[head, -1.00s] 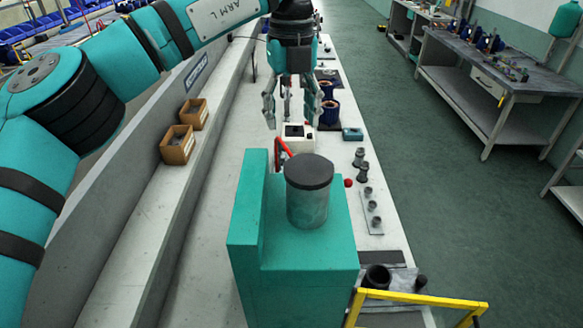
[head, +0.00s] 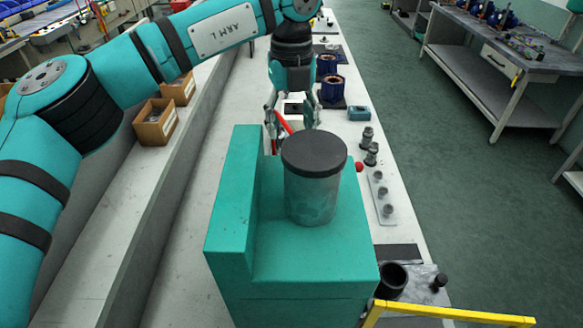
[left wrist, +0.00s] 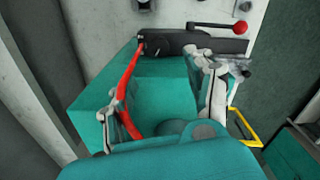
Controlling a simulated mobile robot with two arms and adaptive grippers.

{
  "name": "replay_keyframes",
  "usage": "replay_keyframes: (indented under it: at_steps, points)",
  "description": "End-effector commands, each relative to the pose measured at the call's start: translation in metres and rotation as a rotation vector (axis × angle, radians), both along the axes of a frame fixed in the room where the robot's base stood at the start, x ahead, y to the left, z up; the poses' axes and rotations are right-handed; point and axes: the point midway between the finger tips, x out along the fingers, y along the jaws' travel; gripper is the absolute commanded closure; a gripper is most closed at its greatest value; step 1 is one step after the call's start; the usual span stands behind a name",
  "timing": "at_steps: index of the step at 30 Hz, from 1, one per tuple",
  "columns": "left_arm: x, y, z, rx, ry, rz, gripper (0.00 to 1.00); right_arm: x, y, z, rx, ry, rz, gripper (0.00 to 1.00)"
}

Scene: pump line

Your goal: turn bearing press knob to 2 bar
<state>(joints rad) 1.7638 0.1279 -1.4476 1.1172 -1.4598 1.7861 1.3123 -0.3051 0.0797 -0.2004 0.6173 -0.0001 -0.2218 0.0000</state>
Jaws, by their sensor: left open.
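The teal bearing press (head: 310,262) stands close in front, with a grey cylinder (head: 312,195) under a dark cap on it. In the left wrist view, the press (left wrist: 100,100) has a dark head (left wrist: 215,44) across its top. A red lever (left wrist: 128,85) curves down at the left. My left gripper (head: 290,128) is open and empty, pointing down behind the cylinder; its fingers straddle the press (left wrist: 168,100) in the left wrist view. My right gripper is not in view.
A red ball handle (left wrist: 240,27) sticks out from the head. Grey fittings (head: 378,190) stand along the right bench edge. Blue motor parts (head: 332,90) stand farther back. Cardboard bins (head: 155,122) sit on the left ledge. A yellow rail (head: 450,314) crosses the lower right.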

Motion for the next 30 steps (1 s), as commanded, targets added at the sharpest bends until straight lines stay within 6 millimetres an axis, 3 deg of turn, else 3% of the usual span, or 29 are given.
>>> replay_keyframes:
  at_steps: [9,15,21,30]
  points:
    - [-0.001,0.001,-0.069,0.001,0.003,0.0,0.45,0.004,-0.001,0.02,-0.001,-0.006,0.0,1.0]
    - [-0.001,0.0,-0.102,0.0,0.002,0.001,0.45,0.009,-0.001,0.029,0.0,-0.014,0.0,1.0]
    - [0.0,0.0,-0.119,0.001,0.0,0.001,0.45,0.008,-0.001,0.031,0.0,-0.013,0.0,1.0]
    - [0.0,0.0,-0.122,0.0,-0.001,0.0,0.45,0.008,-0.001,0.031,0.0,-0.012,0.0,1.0]
